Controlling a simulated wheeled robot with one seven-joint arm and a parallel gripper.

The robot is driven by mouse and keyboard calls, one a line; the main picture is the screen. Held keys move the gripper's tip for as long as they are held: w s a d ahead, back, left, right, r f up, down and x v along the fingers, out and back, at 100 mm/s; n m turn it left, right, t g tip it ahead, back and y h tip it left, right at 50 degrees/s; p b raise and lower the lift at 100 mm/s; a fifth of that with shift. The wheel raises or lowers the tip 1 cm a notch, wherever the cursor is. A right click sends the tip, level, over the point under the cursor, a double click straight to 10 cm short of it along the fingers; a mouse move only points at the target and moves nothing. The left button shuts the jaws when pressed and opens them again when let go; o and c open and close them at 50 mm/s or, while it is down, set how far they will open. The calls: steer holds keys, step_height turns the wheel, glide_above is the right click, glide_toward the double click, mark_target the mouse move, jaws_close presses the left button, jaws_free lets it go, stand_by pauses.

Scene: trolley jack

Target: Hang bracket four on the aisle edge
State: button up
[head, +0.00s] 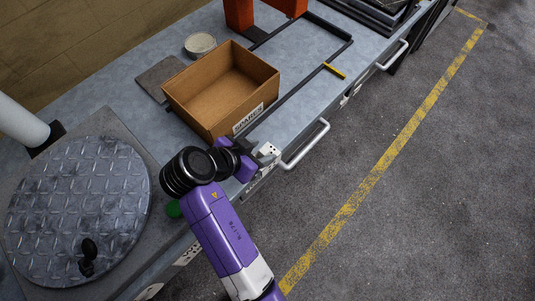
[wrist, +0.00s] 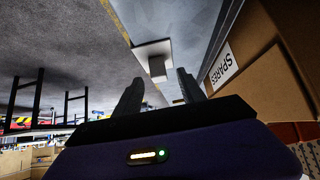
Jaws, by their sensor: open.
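A small white bracket-like piece with dark holes (head: 268,150) sits at the bench's aisle edge (head: 330,108). No number is readable on it. My gripper (head: 264,156) is right at this piece, low beside the cardboard box; its fingers are small and partly hidden by my wrist in the head view. In the wrist view my gripper (wrist: 159,88) has its two dark fingers apart. A pale plate with a block on it (wrist: 153,58) shows beyond and between the fingertips, with no visible grip on it. I cannot tell whether the fingers touch it.
An open cardboard box marked SPARES (head: 220,90) stands close to my gripper. Metal loop handles (head: 306,145) stick out from the bench edge. A dark bar frame (head: 298,85), a round tin (head: 200,45) and a round tread plate (head: 75,195) are on the bench. The aisle floor (head: 440,180) is clear.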

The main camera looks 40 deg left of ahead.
steer(key=shift+x, duration=1.3)
jaws_close()
